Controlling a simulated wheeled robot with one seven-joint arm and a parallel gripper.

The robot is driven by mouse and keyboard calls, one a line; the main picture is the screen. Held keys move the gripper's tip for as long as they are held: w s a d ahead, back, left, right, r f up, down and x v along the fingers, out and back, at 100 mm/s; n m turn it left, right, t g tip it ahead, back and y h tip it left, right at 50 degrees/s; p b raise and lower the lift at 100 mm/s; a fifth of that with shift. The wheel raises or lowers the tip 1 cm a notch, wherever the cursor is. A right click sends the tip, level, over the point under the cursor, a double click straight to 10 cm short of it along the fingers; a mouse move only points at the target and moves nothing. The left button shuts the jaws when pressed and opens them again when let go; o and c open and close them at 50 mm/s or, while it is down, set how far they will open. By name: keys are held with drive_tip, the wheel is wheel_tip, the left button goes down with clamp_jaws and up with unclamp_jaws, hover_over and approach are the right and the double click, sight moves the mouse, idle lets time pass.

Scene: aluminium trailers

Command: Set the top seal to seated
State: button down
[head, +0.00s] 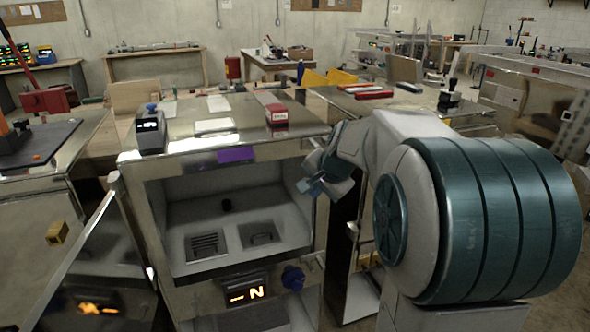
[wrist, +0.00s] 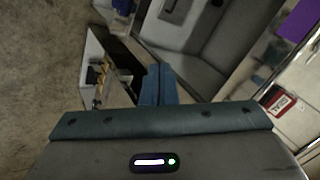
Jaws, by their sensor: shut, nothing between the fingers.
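A metal cabinet (head: 215,150) stands in front of me with an open, pale-lined compartment (head: 215,205). My gripper (head: 312,188) is shut and empty at the compartment's right edge. In the wrist view its blue fingers (wrist: 158,86) are together, beside the grey compartment (wrist: 215,45).
An open door (head: 95,265) swings out at the left. On the cabinet top are a small device with a blue knob (head: 151,130) and a red-and-white box (head: 277,114). A purple label (head: 236,155) marks the front edge. Another bench (head: 395,105) stands behind my arm.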

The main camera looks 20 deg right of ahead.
drive_tip(key=w+d+m+t+b, duration=0.1)
drive_tip(key=w+d+m+t, duration=0.1)
drive_tip(key=w+d+m, duration=0.75)
drive_tip(key=w+d+f+n+p, duration=0.2)
drive_tip(key=w+f+n, duration=0.1)
drive_tip(key=w+f, duration=0.4)
drive_tip(key=shift+w+n+p, duration=0.35)
drive_tip(key=shift+w, duration=1)
drive_tip(key=shift+w+a+r, duration=0.1)
drive_tip(key=shift+w+a, duration=0.1)
drive_tip(key=shift+w, duration=0.85)
